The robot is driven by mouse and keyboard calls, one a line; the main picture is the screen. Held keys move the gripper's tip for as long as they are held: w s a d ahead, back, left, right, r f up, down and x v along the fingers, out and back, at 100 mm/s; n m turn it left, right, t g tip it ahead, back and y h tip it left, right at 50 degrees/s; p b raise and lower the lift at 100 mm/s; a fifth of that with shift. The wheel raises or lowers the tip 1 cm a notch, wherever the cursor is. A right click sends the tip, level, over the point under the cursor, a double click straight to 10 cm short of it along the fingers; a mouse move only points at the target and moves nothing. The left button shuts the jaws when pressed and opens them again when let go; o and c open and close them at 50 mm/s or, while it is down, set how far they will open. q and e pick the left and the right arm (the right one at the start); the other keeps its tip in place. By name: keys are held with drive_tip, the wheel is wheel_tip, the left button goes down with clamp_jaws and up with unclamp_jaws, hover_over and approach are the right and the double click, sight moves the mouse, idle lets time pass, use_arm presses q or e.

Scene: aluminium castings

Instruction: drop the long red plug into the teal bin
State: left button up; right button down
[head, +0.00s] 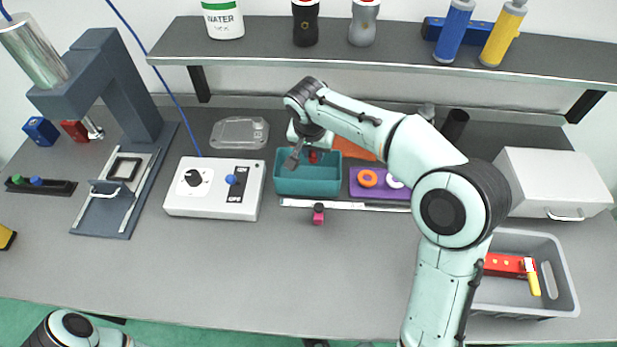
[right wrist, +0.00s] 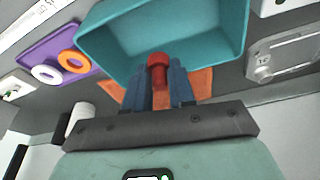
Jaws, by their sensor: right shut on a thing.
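The long red plug (right wrist: 158,70) is held between the two blue-grey fingers of my right gripper (right wrist: 160,84) in the right wrist view. In the head view the red plug (head: 313,156) shows small beside the right gripper (head: 301,155), over the teal bin. The teal bin (head: 308,187) stands in the middle of the bench, open at the top. Its walls and floor also show in the right wrist view (right wrist: 120,50), with the plug in front of its near side. My left gripper is not in view.
A purple tray (head: 365,190) with an orange and a white ring sits right of the bin. A white switch box (head: 215,207) is to the left. A clear lidded case (head: 239,132) lies behind. A small pink-red piece (head: 318,217) is in front. A shelf (head: 390,44) runs overhead.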

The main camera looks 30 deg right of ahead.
drive_tip(key=shift+f, duration=0.15)
drive_tip(key=c, duration=0.9)
unclamp_jaws()
drive_tip(key=shift+o, duration=0.2)
drive_tip(key=p+v, duration=0.1)
drive_tip(key=v, duration=1.2)
drive_tip(key=shift+p, duration=0.4)
drive_tip(key=shift+a, duration=0.15)
